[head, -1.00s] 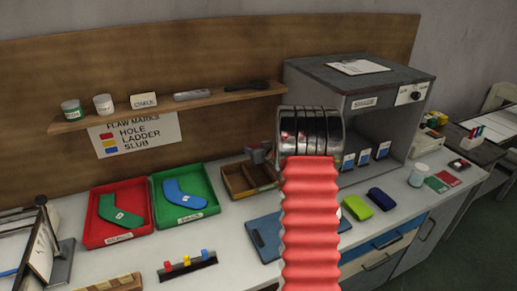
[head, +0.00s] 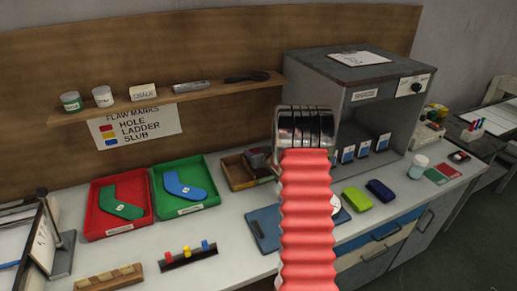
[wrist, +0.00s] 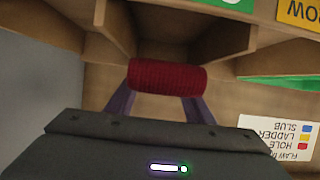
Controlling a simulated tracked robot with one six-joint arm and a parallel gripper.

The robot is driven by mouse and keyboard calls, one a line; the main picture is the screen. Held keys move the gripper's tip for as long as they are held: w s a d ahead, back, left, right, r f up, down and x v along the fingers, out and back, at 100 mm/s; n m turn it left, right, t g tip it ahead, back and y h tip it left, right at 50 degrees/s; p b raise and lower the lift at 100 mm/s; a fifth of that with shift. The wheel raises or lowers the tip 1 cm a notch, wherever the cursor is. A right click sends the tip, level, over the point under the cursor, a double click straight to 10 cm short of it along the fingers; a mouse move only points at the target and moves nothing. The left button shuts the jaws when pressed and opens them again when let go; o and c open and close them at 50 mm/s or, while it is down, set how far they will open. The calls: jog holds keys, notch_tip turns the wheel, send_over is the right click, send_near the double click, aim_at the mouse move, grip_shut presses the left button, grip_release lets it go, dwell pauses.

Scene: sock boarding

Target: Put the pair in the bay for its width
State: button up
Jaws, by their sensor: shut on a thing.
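In the wrist view, my gripper (wrist: 165,84) is shut on a dark red ribbed sock roll (wrist: 167,77), with a purple finger at each side. The roll lies crosswise in front of an open wooden bay (wrist: 170,25) with divider walls on both sides. I cannot tell whether the roll is inside the bay or just outside it. A yellow label (wrist: 300,10), upside down and cut off, ends in "OW". In the head view my arm hides the gripper, and the bays do not show.
On the bench stand a red tray (head: 91,229) with a green sock, a green tray (head: 160,212) with a blue sock, and a wooden box (head: 238,180). A grey cabinet (head: 353,72) stands right. A flaw marks sign (head: 138,128) hangs on the board.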

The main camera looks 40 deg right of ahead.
jog(key=shift+f, duration=0.25)
jog(key=o, duration=1.2)
jog(key=shift+o, duration=0.2)
jog(key=shift+s, duration=0.1)
jog(key=v, duration=1.3)
jog(key=shift+s+a, duration=0.25)
jog(key=shift+s, duration=0.05)
